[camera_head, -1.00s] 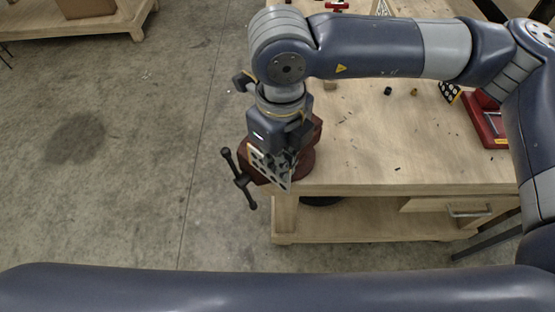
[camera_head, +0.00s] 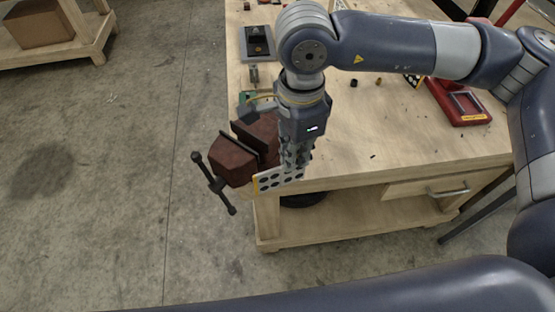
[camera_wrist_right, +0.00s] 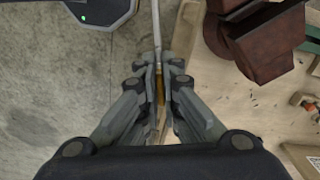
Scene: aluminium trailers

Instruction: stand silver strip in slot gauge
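My right gripper (camera_head: 292,160) points down beside the near right side of the reddish-brown vise. It is shut on a silver strip (camera_head: 277,181), a flat plate with rows of dark holes and a yellow edge. The strip hangs near the bench's front edge. In the right wrist view the strip (camera_wrist_right: 157,28) shows edge-on, pinched between the fingers (camera_wrist_right: 160,95). I cannot pick out the slot gauge with certainty. My left gripper is not in view.
The vise (camera_head: 234,161) stands at the bench's near left corner, its handle (camera_head: 214,184) jutting left. A dark device (camera_head: 257,43) lies on the bench's far left. A red tray (camera_head: 457,103) sits at the right. The bench top (camera_head: 370,130) between is mostly clear.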

